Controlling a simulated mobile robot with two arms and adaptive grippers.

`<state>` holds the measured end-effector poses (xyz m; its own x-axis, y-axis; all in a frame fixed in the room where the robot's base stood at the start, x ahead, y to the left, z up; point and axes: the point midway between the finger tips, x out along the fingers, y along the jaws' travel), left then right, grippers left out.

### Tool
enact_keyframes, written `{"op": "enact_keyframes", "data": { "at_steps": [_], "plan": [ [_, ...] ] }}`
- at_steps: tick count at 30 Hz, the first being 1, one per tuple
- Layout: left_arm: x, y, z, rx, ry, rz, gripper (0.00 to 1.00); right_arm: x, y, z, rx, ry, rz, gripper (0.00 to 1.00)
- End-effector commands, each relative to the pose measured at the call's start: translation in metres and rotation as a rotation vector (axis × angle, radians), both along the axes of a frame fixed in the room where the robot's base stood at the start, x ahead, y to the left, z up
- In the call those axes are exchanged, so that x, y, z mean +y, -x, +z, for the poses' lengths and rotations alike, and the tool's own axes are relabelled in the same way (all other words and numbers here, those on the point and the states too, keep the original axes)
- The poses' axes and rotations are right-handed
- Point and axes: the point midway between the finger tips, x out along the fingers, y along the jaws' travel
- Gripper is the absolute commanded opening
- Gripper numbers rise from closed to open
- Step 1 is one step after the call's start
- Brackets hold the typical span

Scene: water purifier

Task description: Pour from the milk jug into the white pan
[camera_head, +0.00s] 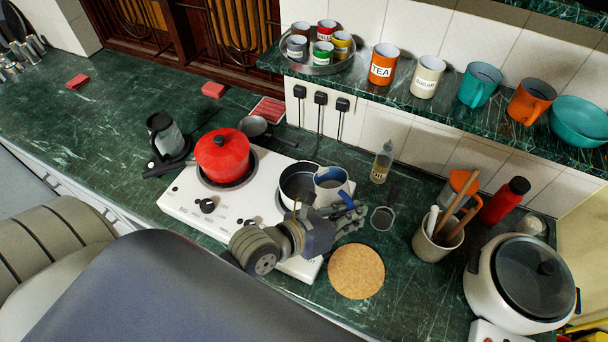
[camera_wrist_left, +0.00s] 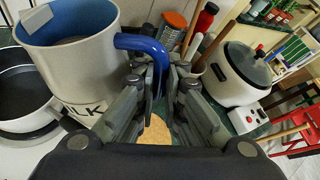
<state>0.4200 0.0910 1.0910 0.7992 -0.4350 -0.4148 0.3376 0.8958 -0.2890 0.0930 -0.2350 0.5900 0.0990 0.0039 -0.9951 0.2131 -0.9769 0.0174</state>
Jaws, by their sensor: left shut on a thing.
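The white milk jug (camera_head: 328,190) has a blue rim and a blue handle. My left gripper (camera_head: 350,215) is shut on the jug's handle, which shows between the fingers in the left wrist view (camera_wrist_left: 157,48). The jug looks roughly upright, with part of its lettering visible in the wrist view. The white pan (camera_head: 290,190), dark inside, sits on the white hob just left of the jug and partly behind it. It also shows in the wrist view (camera_wrist_left: 30,122), overlapped by the jug. I cannot tell the height gap between them. My right gripper is not in view.
A red lidded pot (camera_head: 222,155) stands on the left of the white hob (camera_head: 190,203). A bottle (camera_head: 382,163), a utensil pot (camera_head: 435,240), a red flask (camera_head: 505,200) and a rice cooker (camera_head: 490,285) stand to the right. A round cork mat (camera_head: 356,272) lies in front.

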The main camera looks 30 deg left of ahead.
Motion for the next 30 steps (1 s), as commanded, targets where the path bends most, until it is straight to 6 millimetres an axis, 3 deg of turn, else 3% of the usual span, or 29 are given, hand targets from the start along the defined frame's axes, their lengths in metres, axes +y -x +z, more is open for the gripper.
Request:
{"op": "enact_keyframes", "data": {
  "at_steps": [3, 11, 18, 30],
  "plan": [
    [0.004, -0.004, 0.010, 0.022, 0.048, -0.002, 0.00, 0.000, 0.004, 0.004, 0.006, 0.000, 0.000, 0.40],
    [0.016, -0.010, 0.005, 0.092, 0.158, -0.001, 0.00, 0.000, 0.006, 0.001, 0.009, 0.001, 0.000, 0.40],
    [0.026, -0.017, 0.018, 0.149, 0.252, 0.000, 0.00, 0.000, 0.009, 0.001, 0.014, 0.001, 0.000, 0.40],
    [0.030, -0.019, 0.024, 0.171, 0.289, -0.001, 0.00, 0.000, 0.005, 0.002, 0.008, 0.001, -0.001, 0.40]
  ]
}}
